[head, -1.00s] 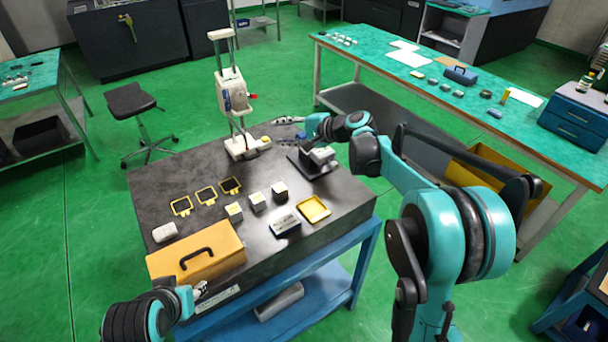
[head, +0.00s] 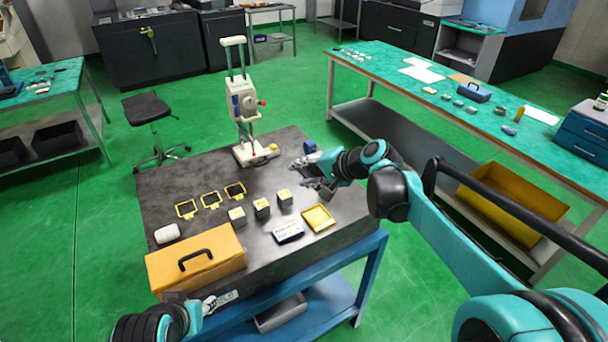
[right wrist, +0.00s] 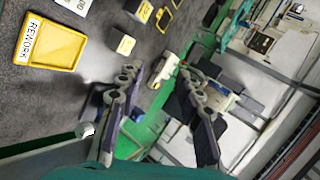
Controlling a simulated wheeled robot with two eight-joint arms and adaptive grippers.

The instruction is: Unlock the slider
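The slider is a white carriage (head: 243,100) on two upright rods, with a red knob (head: 262,102) on its right side and a dark blue part on its front. Its white base (head: 256,153) stands on the dark table's far edge. My right gripper (head: 312,172) is right of the base and nearer the front, apart from the slider. Its fingers are spread with nothing between them in the right wrist view (right wrist: 160,112). My left gripper (head: 216,302) is low at the table's front left edge, beside the orange box; its finger opening is too small to judge.
The dark table (head: 185,165) carries yellow frames (head: 211,200), grey blocks (head: 262,208), a yellow tray (head: 318,218) and an orange box (head: 195,260). A blue item (head: 309,146) is behind my right gripper. A stool (head: 145,108) stands left of the table.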

